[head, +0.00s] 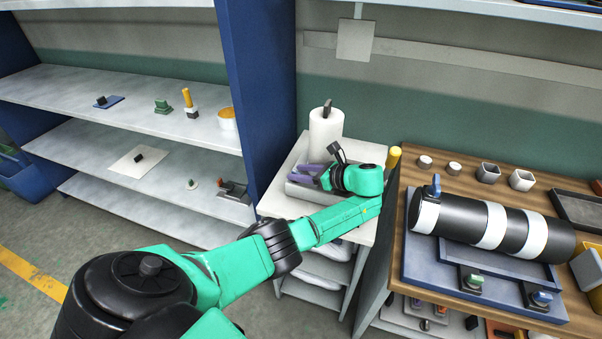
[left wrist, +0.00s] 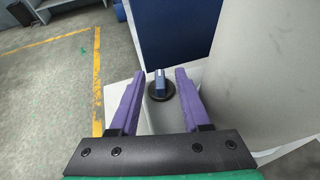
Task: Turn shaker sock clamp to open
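A small blue lever on a black round base (left wrist: 160,88), which looks like the clamp, shows in the left wrist view on a pale surface. My left gripper (left wrist: 159,76) is open. Its purple fingers lie on either side of the lever in the picture, with a gap on both sides; I cannot tell the depth between them. In the head view my left gripper (head: 303,172) reaches over a grey tray on the white stand, in front of a white cylinder (head: 325,134) with a dark knob on top. The lever is hidden there. My right gripper is not in view.
A blue shelf side panel (head: 262,85) rises just left of the stand (head: 280,205). On the wooden table (head: 455,158) at right lies a black cylinder with white bands (head: 460,222), with a blue handle at its left end. A yellow post (head: 394,157) stands by the table's corner.

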